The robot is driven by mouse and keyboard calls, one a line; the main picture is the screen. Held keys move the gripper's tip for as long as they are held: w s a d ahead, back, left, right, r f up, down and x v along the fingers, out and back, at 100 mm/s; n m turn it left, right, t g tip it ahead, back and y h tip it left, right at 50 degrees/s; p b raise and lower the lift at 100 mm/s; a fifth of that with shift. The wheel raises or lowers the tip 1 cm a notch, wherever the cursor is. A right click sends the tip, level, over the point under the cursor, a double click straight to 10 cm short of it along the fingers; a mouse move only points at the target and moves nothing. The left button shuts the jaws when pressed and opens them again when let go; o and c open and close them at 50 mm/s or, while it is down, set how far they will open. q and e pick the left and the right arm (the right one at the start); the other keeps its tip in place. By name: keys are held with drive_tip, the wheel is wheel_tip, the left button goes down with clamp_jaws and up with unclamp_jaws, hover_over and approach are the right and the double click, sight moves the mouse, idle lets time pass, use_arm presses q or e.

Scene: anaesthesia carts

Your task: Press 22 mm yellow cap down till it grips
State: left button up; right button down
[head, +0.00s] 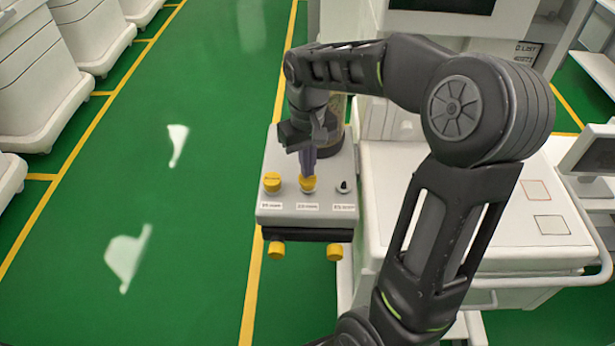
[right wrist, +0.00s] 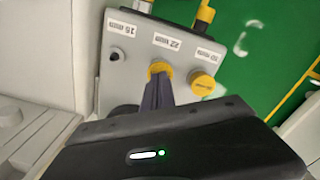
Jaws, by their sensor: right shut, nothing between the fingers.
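The 22 mm yellow cap (head: 307,186) is on the middle position of the grey box (head: 325,218), above its 22 mm label. It also shows in the right wrist view (right wrist: 160,68). My right gripper (head: 308,173) points down over this cap with its fingers shut and empty. Its dark fingertips, also in the right wrist view (right wrist: 158,88), appear to be at the cap's top and hide part of it. I cannot tell how far down the cap sits. My left gripper is not in view.
Another yellow cap (head: 272,182) sits left of the middle one. A small dark fitting (head: 343,187) stands uncapped at the right, above the 15 mm label. Yellow knobs (head: 277,250) stick out below the box's front. A white cart (head: 470,220) adjoins at right; green floor is clear at left.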

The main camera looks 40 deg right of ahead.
drive_tip(key=shift+f+b, duration=0.6)
drive_tip(key=shift+f, duration=0.25)
idle(0.3)
idle(0.5)
wheel_tip(320, 180, up, 7)
drive_tip(key=p, duration=0.6)
drive_tip(key=shift+r, duration=0.1)
idle(0.3)
wheel_tip(320, 180, up, 8)
idle(0.5)
drive_tip(key=shift+f, duration=0.2)
